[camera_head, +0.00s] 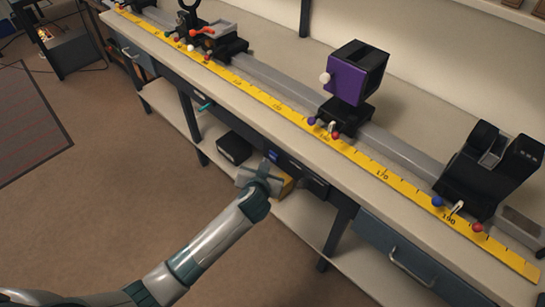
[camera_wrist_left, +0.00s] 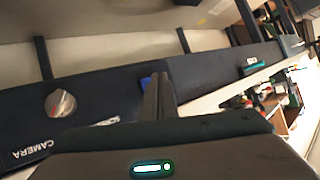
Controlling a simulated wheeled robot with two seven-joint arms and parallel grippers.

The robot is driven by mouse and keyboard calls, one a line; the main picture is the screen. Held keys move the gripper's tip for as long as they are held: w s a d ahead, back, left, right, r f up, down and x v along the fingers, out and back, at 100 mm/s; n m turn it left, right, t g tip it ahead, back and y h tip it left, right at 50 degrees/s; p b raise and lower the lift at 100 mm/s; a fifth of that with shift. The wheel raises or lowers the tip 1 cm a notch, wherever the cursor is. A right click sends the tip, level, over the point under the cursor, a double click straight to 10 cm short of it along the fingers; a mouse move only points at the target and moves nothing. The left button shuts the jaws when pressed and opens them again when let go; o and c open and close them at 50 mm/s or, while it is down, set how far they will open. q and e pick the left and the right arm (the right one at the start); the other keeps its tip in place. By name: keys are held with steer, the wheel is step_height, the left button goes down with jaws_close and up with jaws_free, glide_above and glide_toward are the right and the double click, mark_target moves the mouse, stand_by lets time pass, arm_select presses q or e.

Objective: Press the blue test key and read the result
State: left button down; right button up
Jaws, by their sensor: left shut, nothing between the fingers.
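The blue test key (camera_head: 272,155) shows as a small blue patch on the dark front panel under the bench edge. In the left wrist view a blue piece of it (camera_wrist_left: 146,82) shows beside my fingers, which hide the rest. My left gripper (camera_wrist_left: 160,88) is shut and empty, its fingers pointing at the panel close to the key. I cannot tell whether they touch it. In the head view my left gripper (camera_head: 266,170) is just below the key. No result readout is legible. My right gripper is not in view.
The dark panel (camera_wrist_left: 90,95) carries a silver knob (camera_wrist_left: 61,103) labelled CAMERA and a teal handle (camera_wrist_left: 250,67). Above, a yellow ruler (camera_head: 380,174) runs along the bench with a purple block (camera_head: 349,84) on a rail. A black box (camera_head: 234,148) sits on the lower shelf.

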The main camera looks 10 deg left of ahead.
arm_select(q)
steer(key=shift+w+d, duration=0.4)
steer(key=shift+w, duration=0.2)
stand_by(0.9)
steer(key=shift+s+a+p, duration=0.45)
steer(key=shift+s+p, duration=0.05)
steer(key=shift+s, duration=0.2)
stand_by(0.5)
steer(key=s+a+p, duration=0.1)
steer(key=s, duration=0.1)
steer(key=s+a+p, duration=0.1)
steer(key=s+a, duration=0.1)
stand_by(0.4)
stand_by(0.7)
